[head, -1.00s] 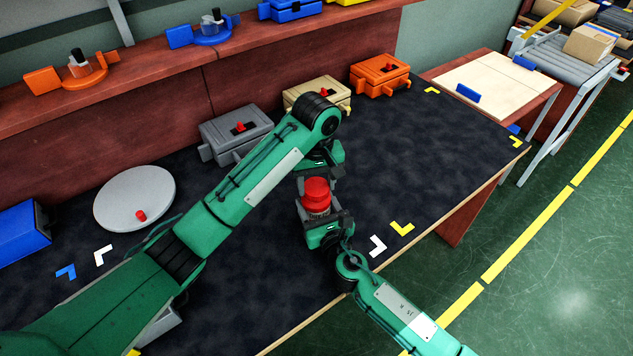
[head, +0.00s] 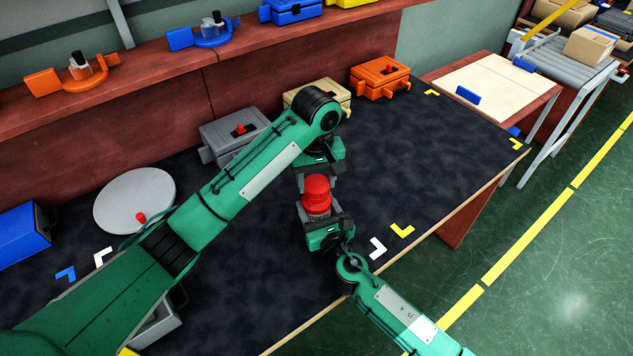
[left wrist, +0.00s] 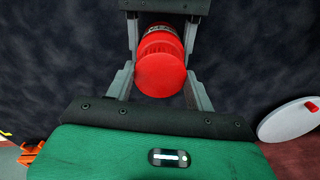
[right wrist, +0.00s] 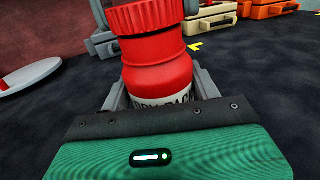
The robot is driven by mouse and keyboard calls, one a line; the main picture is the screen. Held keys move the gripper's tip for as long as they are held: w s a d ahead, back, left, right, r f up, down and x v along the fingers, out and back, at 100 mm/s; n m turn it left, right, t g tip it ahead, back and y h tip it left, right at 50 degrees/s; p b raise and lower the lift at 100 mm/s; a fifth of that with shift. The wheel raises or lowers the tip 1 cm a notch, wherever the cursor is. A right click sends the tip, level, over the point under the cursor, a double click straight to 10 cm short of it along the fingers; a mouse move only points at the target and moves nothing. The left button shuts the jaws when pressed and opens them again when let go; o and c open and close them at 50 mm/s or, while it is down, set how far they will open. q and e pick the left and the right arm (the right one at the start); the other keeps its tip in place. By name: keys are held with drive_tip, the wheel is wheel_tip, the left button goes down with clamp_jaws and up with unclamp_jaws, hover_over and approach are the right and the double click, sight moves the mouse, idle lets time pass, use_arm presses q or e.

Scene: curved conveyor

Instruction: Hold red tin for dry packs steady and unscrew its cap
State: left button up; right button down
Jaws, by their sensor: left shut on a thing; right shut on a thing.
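The red tin (head: 316,207) is held above the dark table top, about upright in the head view. It has a red shoulder and a pale label with dark lettering, seen in the right wrist view (right wrist: 158,75). Its ridged red cap (head: 317,185) sits on top, touching the tin (right wrist: 145,18). My left gripper (left wrist: 161,78) is shut on the cap from the far side, a finger on each side. My right gripper (right wrist: 160,90) is shut around the tin's lower body from the near side. Its fingers partly hide the label.
A grey disc with a red knob (head: 120,196) lies at the left. Grey (head: 222,133), tan (head: 303,92) and orange (head: 380,75) boxes line the back. A blue box (head: 22,236) is at far left. The table is clear right of the grippers.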

sight(316, 184)
use_arm(q)
drive_tip(key=shift+r, duration=0.4)
drive_tip(key=shift+r, duration=1.85)
use_arm(e)
drive_tip(key=shift+c, duration=1.3)
unclamp_jaws()
